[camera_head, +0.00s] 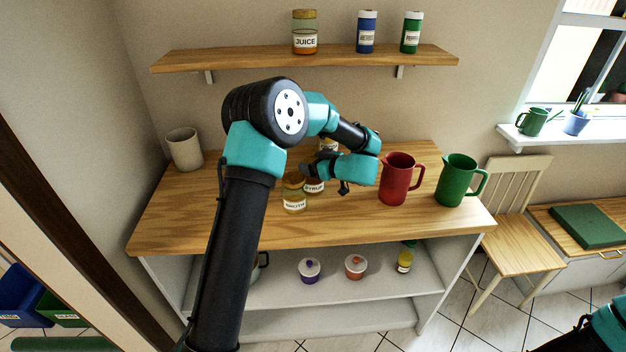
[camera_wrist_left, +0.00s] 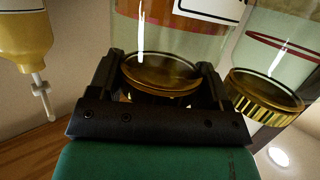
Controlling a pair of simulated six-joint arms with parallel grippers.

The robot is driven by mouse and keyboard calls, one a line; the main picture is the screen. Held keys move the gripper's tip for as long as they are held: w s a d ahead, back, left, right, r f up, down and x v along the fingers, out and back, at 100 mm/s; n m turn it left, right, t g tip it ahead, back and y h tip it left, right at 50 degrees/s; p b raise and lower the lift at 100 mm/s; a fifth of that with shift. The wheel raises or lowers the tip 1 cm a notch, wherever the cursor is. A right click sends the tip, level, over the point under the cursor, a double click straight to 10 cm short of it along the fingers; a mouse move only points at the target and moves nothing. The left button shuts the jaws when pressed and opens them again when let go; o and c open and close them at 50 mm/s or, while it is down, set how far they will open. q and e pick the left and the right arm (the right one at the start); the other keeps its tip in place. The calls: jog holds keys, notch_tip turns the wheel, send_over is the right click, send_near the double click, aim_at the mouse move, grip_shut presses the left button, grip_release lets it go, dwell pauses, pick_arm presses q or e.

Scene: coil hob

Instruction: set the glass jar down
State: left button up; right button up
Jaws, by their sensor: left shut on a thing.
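My left gripper (camera_head: 309,174) is over the wooden worktop, shut on a glass jar near its gold lid. In the left wrist view the held jar's gold lid (camera_wrist_left: 160,75) sits between the two fingers. The held jar seems to be the one labelled SYRUP (camera_head: 315,187), partly hidden by the gripper. A glass jar labelled BROTH (camera_head: 294,203) stands just in front and to its left. I cannot tell whether the held jar touches the worktop. My right gripper is out of view.
The worktop (camera_head: 220,222) is clear at left front. A red jug (camera_head: 397,180) and a green jug (camera_head: 456,180) stand to the right, a beige cup (camera_head: 184,149) at back left. Another labelled container (camera_head: 328,144) is partly hidden behind my arm. The wall shelf (camera_head: 240,60) is above.

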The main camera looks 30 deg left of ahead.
pick_arm(q)
grip_shut()
jog(key=shift+r, duration=0.1)
notch_tip(320, 180, up, 10)
jog(key=shift+f, duration=0.1)
dwell(0.4)
dwell(0.4)
